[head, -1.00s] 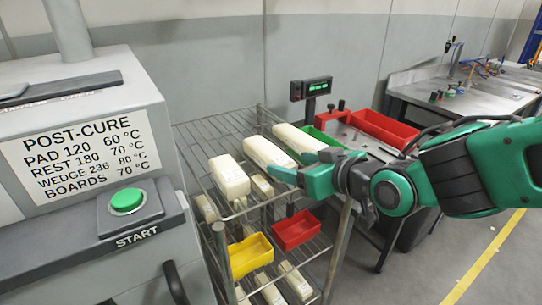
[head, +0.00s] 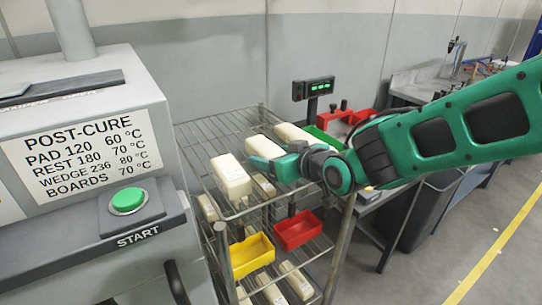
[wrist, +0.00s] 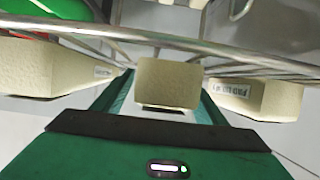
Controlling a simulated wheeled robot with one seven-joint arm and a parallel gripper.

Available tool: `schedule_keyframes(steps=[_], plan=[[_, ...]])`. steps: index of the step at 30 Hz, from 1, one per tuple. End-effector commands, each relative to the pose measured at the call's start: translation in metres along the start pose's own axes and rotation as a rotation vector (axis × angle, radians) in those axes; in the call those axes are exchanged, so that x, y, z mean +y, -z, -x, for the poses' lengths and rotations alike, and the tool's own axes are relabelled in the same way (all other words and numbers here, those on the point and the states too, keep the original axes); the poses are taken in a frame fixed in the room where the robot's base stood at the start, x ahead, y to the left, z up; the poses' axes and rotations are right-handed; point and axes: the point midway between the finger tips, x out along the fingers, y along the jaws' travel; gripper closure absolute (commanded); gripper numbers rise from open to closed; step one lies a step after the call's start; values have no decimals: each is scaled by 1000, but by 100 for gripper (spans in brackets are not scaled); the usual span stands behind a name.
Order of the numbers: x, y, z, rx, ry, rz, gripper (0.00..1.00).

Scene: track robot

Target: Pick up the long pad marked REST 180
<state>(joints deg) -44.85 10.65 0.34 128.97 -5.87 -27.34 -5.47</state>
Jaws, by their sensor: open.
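Several cream pads lie on the top shelf of a wire rack. The middle pad (head: 263,146) has my gripper (head: 268,168) at its near end. In the wrist view this pad's blank end face (wrist: 167,82) shows between my two open green fingers (wrist: 166,94); I cannot tell whether they touch it. The left pad (head: 231,176) also shows at the right of the wrist view (wrist: 258,97), with a small label that seems to read PAD 120. The right pad (head: 292,132) shows at the left of the wrist view (wrist: 40,68), its label unreadable. No REST 180 marking is legible on any pad.
A post-cure oven (head: 80,150) with a green START button (head: 128,200) stands close on the left. Yellow (head: 251,254) and red (head: 297,230) bins and more pads sit lower in the rack. The rack's front rail (wrist: 200,47) crosses the wrist view.

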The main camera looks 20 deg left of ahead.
Motion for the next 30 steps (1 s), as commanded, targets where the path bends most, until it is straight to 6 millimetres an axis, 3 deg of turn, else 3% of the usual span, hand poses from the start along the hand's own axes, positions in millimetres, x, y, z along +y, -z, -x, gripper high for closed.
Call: schedule_keyframes(steps=[8, 13, 14, 24, 30], plan=[[0, 0, -2, 0, 0, 0, 37], [0, 0, -2, 0, 0, 1, 77], [0, 0, -2, 0, 0, 0, 79], [0, 2, -1, 2, 0, 0, 79], [0, 18, 5, 5, 0, 0, 79]])
